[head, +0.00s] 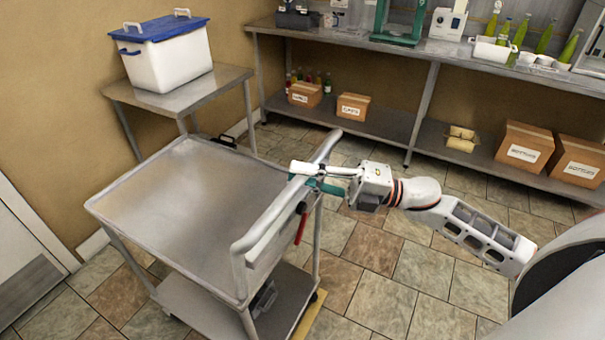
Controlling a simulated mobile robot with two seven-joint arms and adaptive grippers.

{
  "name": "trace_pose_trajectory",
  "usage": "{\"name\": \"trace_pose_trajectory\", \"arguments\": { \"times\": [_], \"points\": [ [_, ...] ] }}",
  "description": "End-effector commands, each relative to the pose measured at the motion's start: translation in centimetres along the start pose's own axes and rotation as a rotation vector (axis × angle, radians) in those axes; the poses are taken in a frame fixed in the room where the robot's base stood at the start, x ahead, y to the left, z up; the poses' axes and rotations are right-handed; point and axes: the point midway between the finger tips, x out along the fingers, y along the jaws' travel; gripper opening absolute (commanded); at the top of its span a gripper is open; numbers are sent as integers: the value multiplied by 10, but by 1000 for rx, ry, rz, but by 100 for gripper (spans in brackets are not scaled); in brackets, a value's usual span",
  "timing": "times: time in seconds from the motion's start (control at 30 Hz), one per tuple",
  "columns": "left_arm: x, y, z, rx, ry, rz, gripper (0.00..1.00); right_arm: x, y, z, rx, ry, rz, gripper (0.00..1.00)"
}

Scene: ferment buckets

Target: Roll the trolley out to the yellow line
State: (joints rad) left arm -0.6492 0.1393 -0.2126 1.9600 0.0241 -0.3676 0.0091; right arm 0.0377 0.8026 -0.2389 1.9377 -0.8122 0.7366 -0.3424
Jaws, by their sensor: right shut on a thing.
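The grey metal trolley (185,205) stands left of centre, with a bare top tray and a lower shelf. Its push handle (273,215) runs along its right side. My right gripper (308,176) comes in from the right and is shut on the handle's bar, toward the bar's far end. A red lever (301,228) hangs below the handle. A short piece of the yellow line (307,316) shows on the floor at the trolley's lower right corner; the rest is hidden or out of frame. My left gripper is not in view.
A small steel table (190,99) with a white, blue-lidded bin (172,56) stands close behind the trolley. A long bench (395,50) with bottles and boxes lines the back wall. A door (22,265) is at left. Tiled floor (410,265) is open right of the trolley.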

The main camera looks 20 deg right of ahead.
Motion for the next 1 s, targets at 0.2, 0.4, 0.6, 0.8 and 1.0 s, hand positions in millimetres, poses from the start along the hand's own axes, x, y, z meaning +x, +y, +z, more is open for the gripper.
{"name": "trace_pose_trajectory", "arguments": {
  "times": [0.2, 0.4, 0.6, 0.8, 1.0],
  "points": [
    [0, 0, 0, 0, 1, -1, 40, 0, -1, 0, 1, 1, -1, 0],
    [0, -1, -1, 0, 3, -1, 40, 0, -1, 0, 1, 1, -1, 34],
    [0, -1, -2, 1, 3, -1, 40, 0, 0, 0, 0, 0, 0, 34],
    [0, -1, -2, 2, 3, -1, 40, -11, -2, 0, 2, -2, -3, 34],
    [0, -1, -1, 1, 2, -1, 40, -46, -2, 0, 5, -2, -5, 34]
  ]
}}
